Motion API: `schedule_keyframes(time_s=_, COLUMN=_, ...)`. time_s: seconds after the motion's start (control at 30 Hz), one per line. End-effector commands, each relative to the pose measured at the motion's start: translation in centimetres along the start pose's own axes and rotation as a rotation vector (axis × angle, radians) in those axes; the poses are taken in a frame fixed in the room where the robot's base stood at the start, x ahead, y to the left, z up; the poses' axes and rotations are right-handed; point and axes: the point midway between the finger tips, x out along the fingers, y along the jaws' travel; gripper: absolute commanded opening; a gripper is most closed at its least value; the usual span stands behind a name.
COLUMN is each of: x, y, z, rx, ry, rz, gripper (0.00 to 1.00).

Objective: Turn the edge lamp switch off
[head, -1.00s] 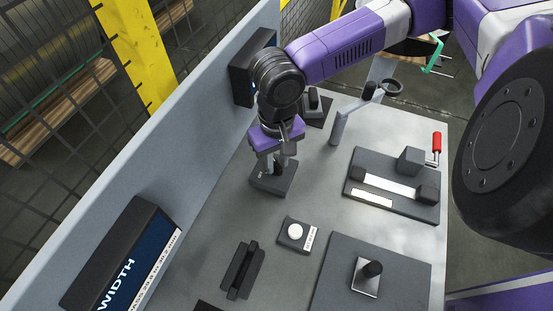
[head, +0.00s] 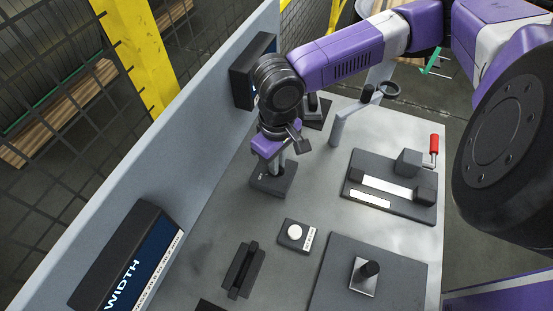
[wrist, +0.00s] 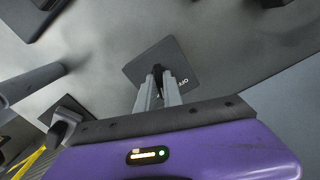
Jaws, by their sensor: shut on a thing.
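The switch is a dark square plate (head: 286,187) on the steel bench top below my wrist. It also shows in the wrist view (wrist: 143,66), with white lettering that seems to read OFF. A small black lever (wrist: 157,70) stands up from the plate. My gripper (head: 272,170) points down at the plate, and its two grey fingers are shut on the lever. In the wrist view, the fingertips (wrist: 158,80) close around the lever, hiding much of it. Which way the lever leans is hard to tell.
A grey post with a ring (head: 340,125) stands right of my gripper. A white button box (head: 295,233) and a slotted black block (head: 243,270) are nearer. A back panel runs along the left, carrying a WIDTH display (head: 128,262).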

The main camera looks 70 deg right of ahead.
Motion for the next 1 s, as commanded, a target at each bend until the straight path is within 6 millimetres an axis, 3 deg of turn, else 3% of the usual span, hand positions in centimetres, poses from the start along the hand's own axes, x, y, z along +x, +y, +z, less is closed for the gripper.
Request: schedule_keyframes(time_s=1.0, x=-0.07, y=0.31, z=-0.09, rx=-0.905, ry=-0.002, rz=0.001, gripper=0.00)
